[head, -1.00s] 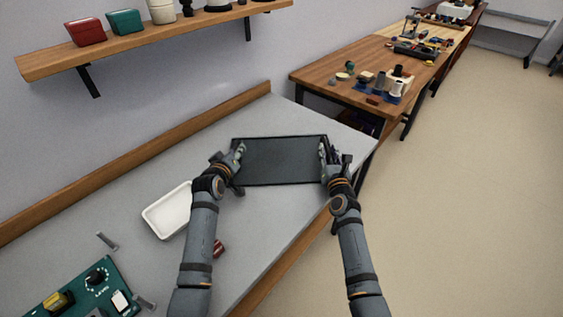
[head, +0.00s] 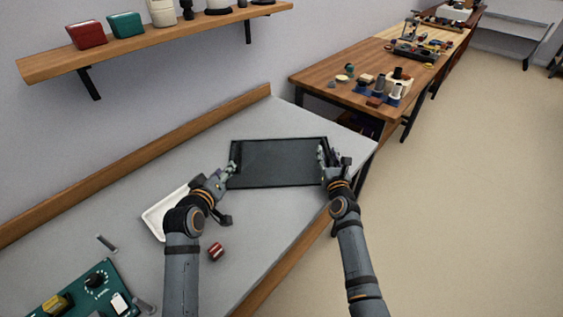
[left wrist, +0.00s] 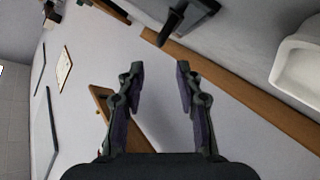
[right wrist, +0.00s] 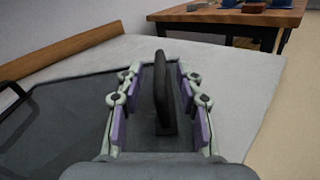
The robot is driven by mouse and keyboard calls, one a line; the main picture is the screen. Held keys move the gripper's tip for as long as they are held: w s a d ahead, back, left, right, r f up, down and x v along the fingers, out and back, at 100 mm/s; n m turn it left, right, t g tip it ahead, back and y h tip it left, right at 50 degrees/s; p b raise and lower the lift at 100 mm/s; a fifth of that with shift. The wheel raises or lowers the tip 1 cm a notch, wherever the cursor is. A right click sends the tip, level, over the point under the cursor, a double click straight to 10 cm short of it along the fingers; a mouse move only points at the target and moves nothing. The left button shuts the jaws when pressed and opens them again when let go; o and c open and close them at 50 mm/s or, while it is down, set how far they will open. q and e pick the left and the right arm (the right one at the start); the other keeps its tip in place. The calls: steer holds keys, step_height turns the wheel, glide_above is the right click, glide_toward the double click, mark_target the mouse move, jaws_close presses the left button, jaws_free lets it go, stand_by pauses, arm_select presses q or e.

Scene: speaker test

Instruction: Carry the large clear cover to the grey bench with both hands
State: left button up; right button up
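The large clear cover (head: 280,163), a dark see-through panel with a black rim, lies on the grey bench (head: 330,120). Its edge and black handle (left wrist: 173,24) show at the top of the left wrist view. My left gripper (head: 229,172) is open and empty, just off the cover's left end; its fingers (left wrist: 160,75) are wide apart, clear of that handle. My right gripper (head: 325,152) is at the cover's right end. In the right wrist view its fingers (right wrist: 160,85) stand apart on both sides of the other black handle (right wrist: 162,92), with gaps visible.
A white tray (head: 157,219) sits partly behind my left arm. A small red part (head: 216,252) and a green circuit board (head: 85,290) lie nearer on the bench. A shelf (head: 160,35) runs above at the left. A wooden table (head: 330,85) with several parts stands beyond.

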arm_select(q)
steer(key=shift+s, duration=0.1)
arm_select(e)
steer(key=s, duration=1.2)
steer(key=shift+d, duration=0.3)
